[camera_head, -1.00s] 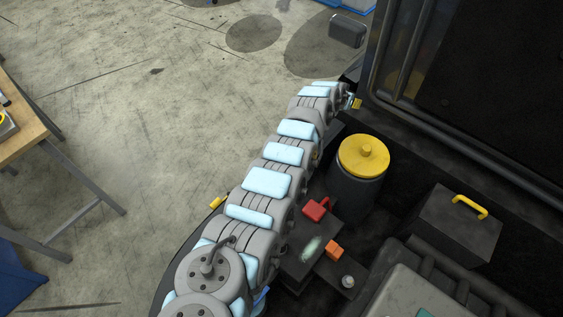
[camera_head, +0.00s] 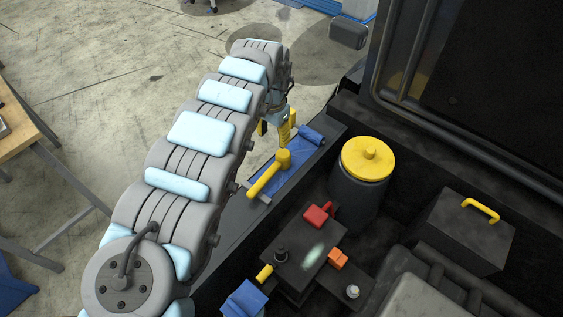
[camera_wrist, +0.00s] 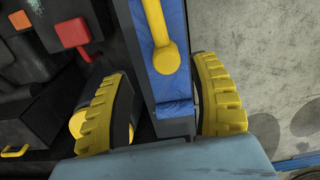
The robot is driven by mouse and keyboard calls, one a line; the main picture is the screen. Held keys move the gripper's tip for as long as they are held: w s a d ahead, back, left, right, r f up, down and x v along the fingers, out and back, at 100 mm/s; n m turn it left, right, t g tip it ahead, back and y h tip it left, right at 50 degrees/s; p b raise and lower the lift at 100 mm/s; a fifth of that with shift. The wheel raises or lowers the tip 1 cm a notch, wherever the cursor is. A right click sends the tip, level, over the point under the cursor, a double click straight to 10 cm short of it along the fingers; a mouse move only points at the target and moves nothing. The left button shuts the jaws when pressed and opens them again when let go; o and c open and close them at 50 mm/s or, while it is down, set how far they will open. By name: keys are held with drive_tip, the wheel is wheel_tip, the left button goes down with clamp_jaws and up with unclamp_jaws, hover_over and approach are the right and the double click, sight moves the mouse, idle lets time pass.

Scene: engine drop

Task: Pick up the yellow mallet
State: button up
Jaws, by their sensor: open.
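The yellow mallet (camera_head: 265,178) lies on a blue cloth (camera_head: 293,172) on the dark ledge. Its head end is toward the top right and its handle runs down to the left. My gripper (camera_head: 277,124) is just beyond the head end in the head view, with its yellow fingers partly hidden by my arm. In the wrist view my gripper (camera_wrist: 162,88) is open and empty, with its ribbed yellow fingers spread wide. The mallet (camera_wrist: 160,38) shows at the top, ahead of the gap between the fingers. The end of its handle is cut off there.
A dark canister with a yellow lid (camera_head: 368,158) stands right of the ledge. A red block (camera_head: 318,215), an orange block (camera_head: 338,259) and a black box with a yellow handle (camera_head: 465,232) sit in the dark bay. Open concrete floor (camera_head: 110,95) lies to the left.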

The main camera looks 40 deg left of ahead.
hover_over(274, 166)
wheel_tip(274, 166, down, 10)
drive_tip(key=shift+w+d+f+b, duration=0.1)
drive_tip(key=shift+w+b, duration=0.05)
drive_tip(key=shift+b, duration=0.2)
drive_tip(key=shift+s+f+b, duration=0.2)
drive_tip(key=shift+f+b, duration=0.3)
drive_tip(key=shift+f, duration=2.5)
clamp_jaws()
